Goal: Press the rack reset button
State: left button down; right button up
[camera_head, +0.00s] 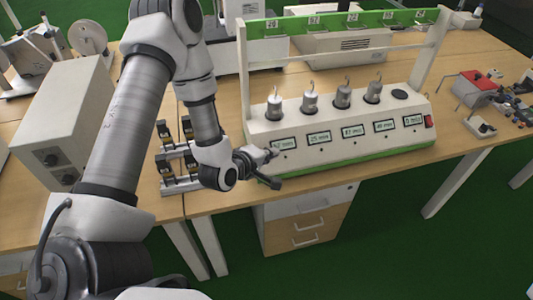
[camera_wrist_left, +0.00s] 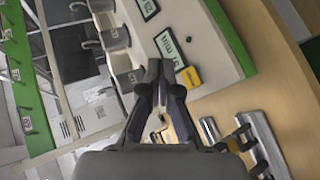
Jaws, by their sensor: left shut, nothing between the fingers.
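The white rack (camera_head: 340,131) stands on the table, with a green base, a row of displays and several metal cylinders on top. Small dark dots show below the displays. A red switch (camera_head: 428,121) sits at its right end; I cannot tell which part is the reset button. My left gripper (camera_head: 268,166) is shut and empty, in front of the rack's left end near the leftmost display. The left wrist view shows its fingers (camera_wrist_left: 165,78) close to the panel, with a display (camera_wrist_left: 170,48) and a small yellow patch (camera_wrist_left: 190,77) ahead. My right gripper is out of view.
A stand of small black-and-silver parts (camera_head: 178,183) lies left of the rack. A grey-white box (camera_head: 68,125) stands further left. A red-topped device (camera_head: 473,86) and small parts lie at the right. The table in front of the rack is a narrow clear strip.

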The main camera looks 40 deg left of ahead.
pick_arm(q)
jog(key=b, duration=0.2)
send_over(266, 168)
jog(key=f, duration=0.5)
jog(key=shift+s+d, duration=0.2)
jog(key=shift+d, duration=0.2)
jog(key=shift+w+a+f+b, duration=0.2)
jog(key=shift+w+a+b, duration=0.05)
jog(key=shift+a+b, duration=0.1)
jog(key=shift+f, duration=0.1)
jog(key=shift+w+a+f+b, duration=0.15)
jog(key=shift+a+f+b, duration=0.1)
jog(key=shift+b, duration=0.15)
jog(key=shift+w+a+f+b, duration=0.15)
jog(key=shift+w+f+b, duration=0.05)
jog(key=shift+f+b, duration=0.1)
dwell(0.8)
jog(key=shift+r, duration=0.1)
jog(key=shift+s+d+r+p, duration=0.3)
jog(key=shift+s+d+r, duration=0.1)
jog(key=shift+r, duration=0.2)
